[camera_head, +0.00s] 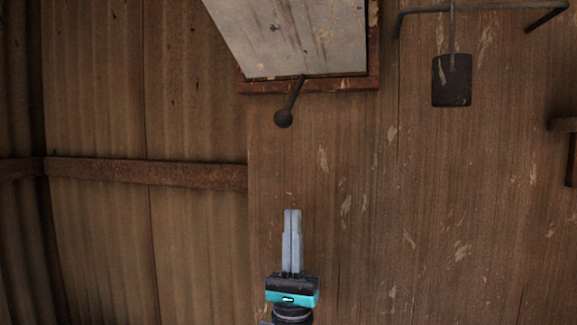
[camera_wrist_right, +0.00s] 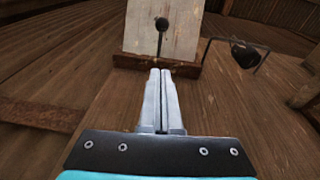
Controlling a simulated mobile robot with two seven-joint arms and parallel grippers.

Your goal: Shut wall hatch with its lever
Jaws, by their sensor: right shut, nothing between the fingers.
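The wall hatch (camera_head: 290,40) is a pale, scratched panel in a rusty frame (camera_head: 310,86) at the top of the head view. It looks swung out from the frame at its left side. Its lever (camera_head: 295,95), a dark rod with a ball knob (camera_head: 283,118), points down from the panel's lower edge. The hatch (camera_wrist_right: 165,32) and knob (camera_wrist_right: 162,24) also show at the top of the right wrist view. My right gripper (camera_head: 292,211) is shut and empty, below the knob and apart from it in the picture. My left gripper is not in view.
A dark cylindrical weight (camera_head: 452,80) hangs from a metal bracket (camera_head: 480,8) right of the hatch. A rusty rail (camera_head: 140,172) crosses the wall at left. Another rusty bracket (camera_head: 565,125) is at the right edge. The plank wall between gripper and knob is clear.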

